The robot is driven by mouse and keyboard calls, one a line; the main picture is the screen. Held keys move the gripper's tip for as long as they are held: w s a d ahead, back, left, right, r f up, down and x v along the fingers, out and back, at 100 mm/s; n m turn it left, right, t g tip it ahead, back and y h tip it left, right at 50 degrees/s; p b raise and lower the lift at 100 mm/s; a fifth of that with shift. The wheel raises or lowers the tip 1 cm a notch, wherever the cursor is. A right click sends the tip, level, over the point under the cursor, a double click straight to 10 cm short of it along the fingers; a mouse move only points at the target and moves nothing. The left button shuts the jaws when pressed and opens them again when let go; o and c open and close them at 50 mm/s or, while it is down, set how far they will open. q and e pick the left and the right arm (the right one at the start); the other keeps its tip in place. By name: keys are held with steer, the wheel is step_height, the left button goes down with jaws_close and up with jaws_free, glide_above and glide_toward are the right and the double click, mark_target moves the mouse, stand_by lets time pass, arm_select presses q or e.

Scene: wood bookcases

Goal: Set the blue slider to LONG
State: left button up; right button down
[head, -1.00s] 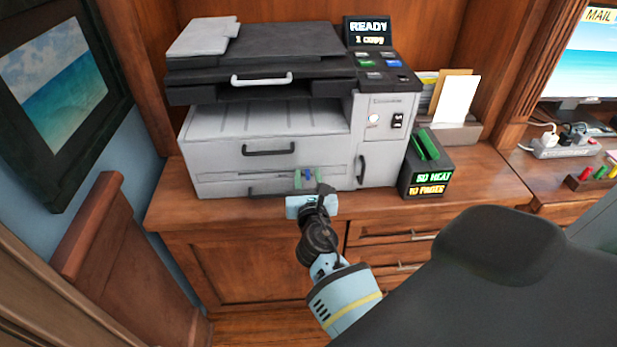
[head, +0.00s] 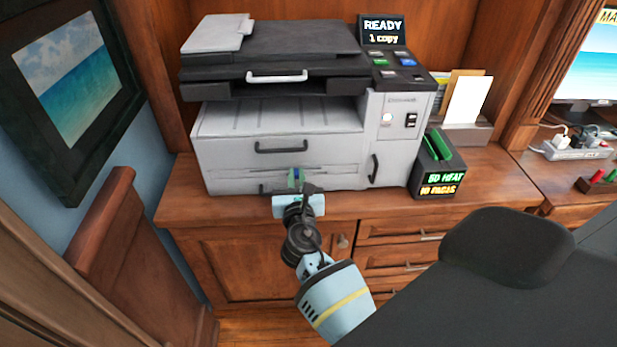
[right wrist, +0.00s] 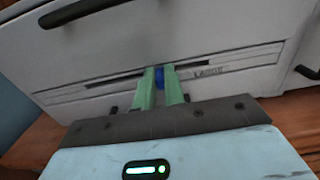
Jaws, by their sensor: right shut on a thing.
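The blue slider (right wrist: 159,76) sits in a long slot on the lower front of the grey printer (head: 215,137). In the head view the slider (head: 297,174) shows only as a small blue spot between the fingers. My right gripper (head: 296,180) reaches up to the printer front, and its green fingers are closed on the slider, one on each side. In the right wrist view the gripper (right wrist: 160,85) covers part of the slot. A printed label (right wrist: 208,72), hard to read, is right of the slider. My left gripper is not in view.
A dark box with lit signs (head: 437,180) stands right of the printer.

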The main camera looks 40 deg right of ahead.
steer(key=shift+s+d, duration=0.1)
steer(key=shift+d, duration=0.15)
steer(key=c, duration=1.6)
jaws_free()
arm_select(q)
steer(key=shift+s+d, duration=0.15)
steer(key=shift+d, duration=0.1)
arm_select(e)
steer(key=shift+o, duration=0.6)
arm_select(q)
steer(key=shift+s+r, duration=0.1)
